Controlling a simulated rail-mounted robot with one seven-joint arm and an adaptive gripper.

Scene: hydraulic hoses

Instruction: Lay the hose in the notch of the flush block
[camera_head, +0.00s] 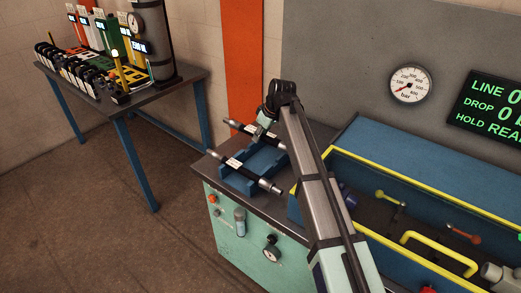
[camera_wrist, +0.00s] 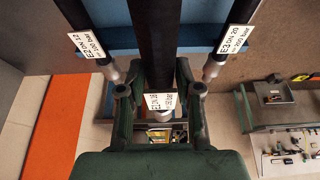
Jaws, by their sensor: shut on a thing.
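My gripper (camera_wrist: 160,88) is shut on a black hose (camera_wrist: 178,40) with a white tag and a metal end, centred in the wrist view. A black hose tagged E2 DN 12 (camera_wrist: 83,28) lies to its left, and one tagged E3 DN 20 (camera_wrist: 237,22) to its right. In the head view, two tagged hoses (camera_head: 253,177) rest across a blue rack (camera_head: 262,160) on the bench. My gripper (camera_head: 267,122) is beside the rack's far part there; the held hose is mostly hidden by my arm. I cannot pick out the flush block or its notch for sure.
A blue trough with yellow edges (camera_head: 400,180) stands right of the rack, with a yellow handle (camera_head: 440,252) in it. A pressure gauge (camera_head: 410,85) and a green-lettered display (camera_head: 492,108) are on the wall. A second table (camera_head: 140,98) stands at the far left, with open floor between.

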